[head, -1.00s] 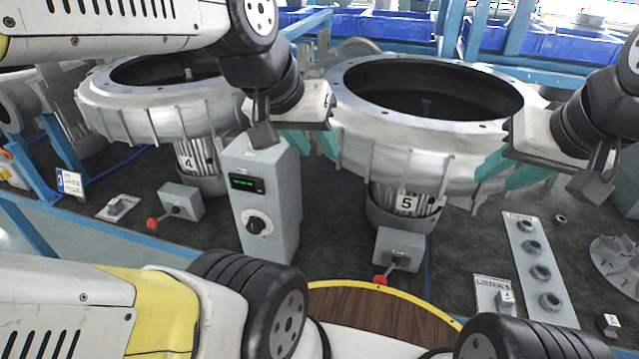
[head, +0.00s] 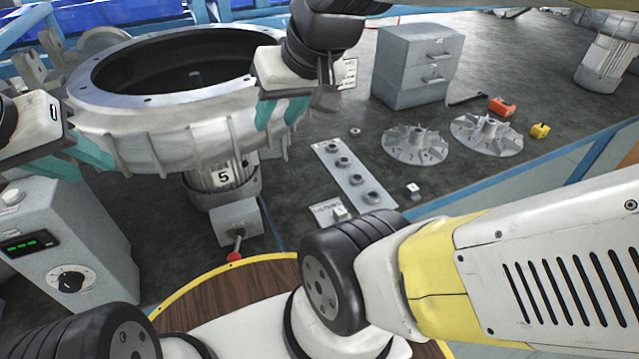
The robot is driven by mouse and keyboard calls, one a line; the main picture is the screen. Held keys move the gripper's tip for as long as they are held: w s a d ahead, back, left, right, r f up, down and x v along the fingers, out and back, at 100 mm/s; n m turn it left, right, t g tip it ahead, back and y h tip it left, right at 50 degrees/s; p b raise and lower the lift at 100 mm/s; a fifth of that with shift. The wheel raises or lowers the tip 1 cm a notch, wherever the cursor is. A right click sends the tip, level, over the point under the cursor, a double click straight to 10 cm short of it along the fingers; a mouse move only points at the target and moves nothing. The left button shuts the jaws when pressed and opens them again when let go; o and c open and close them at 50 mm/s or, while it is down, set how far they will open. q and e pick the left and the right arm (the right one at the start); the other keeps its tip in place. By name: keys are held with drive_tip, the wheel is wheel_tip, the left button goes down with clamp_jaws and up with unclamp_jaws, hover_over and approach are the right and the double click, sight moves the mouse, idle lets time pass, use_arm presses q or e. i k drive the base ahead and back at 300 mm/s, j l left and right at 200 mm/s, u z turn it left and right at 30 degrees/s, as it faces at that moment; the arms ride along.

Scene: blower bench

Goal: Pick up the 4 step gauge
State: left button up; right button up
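I cannot read a 4 on any small part, so I cannot tell which is the 4 step gauge. A small pale block (head: 413,191) with a dark mark on top lies on the bench, right of a plate with several round parts. Another small block (head: 340,212) sits on a labelled card in front of that plate. My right gripper (head: 279,114), with teal fingers apart and empty, is in front of the right rim of the blower housing marked 5. My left gripper (head: 80,152), teal fingers empty, is at that housing's left side, partly cut off by the picture edge.
The blower housing (head: 150,112) fills the left. A control box (head: 70,240) stands at the lower left. The plate (head: 354,178), two finned impellers (head: 415,146) (head: 487,134), a drawer cabinet (head: 418,66), an orange item (head: 502,106) and a yellow item (head: 540,131) are right. Bare bench lies between.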

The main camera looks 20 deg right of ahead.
sight(339, 214)
drive_tip(key=l, duration=1.55)
drive_tip(key=k, duration=1)
